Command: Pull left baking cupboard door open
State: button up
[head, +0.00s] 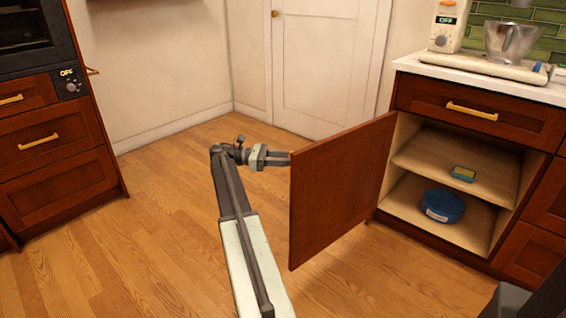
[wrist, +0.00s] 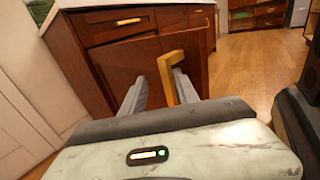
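The reddish-brown cupboard door (head: 340,185) stands wide open, swung out from the left side of the baking cupboard. The door also shows in the wrist view (wrist: 122,62), with its gold handle (wrist: 168,84) on the face turned to me. My gripper (wrist: 161,84) is at this handle, its two grey fingers apart. The left finger is left of the handle bar with a gap; the right finger is close beside its right side. I cannot tell whether it touches. In the head view my gripper (head: 285,158) reaches the door's far face, and the door hides the fingertips and handle.
Inside the cupboard, a blue round tin (head: 443,206) sits on the bottom and a small blue-yellow item (head: 463,174) on the shelf. A scale (head: 485,67) stands on the counter (head: 540,91). An oven unit (head: 55,130) is at left. The wooden floor (head: 160,220) between is clear.

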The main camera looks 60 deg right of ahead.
dwell(0.3)
jog(key=shift+d, duration=0.1)
jog(key=w+d, duration=0.2)
jog(key=w, duration=0.6)
jog(key=shift+w+d, duration=0.3)
dwell(0.6)
